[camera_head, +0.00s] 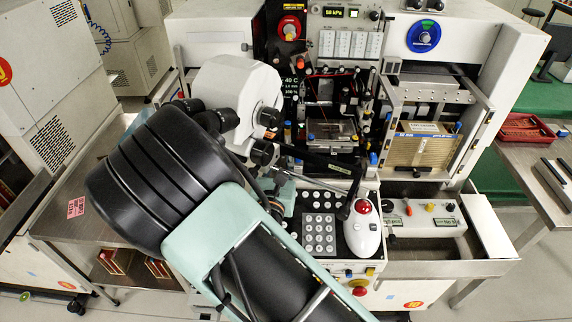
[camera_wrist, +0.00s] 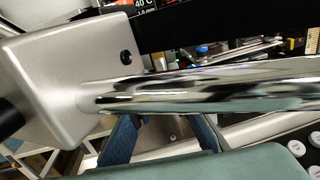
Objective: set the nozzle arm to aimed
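In the wrist view a shiny chrome rod (camera_wrist: 210,85) crosses close to the camera from a grey block (camera_wrist: 55,75). I cannot tell for sure which of these is the nozzle arm, and no aimed mark can be read. Two blue fingers of my gripper (camera_wrist: 162,135) show below the chrome rod, spread apart; the rod hides their tips.
A white microscope (camera_head: 225,90) stands left of the work stage (camera_head: 332,130). A keypad (camera_head: 319,232) and a white mouse-like controller with a red ball (camera_head: 361,228) lie in front. A magazine frame (camera_head: 420,150) stands at right. The space around the rod is crowded.

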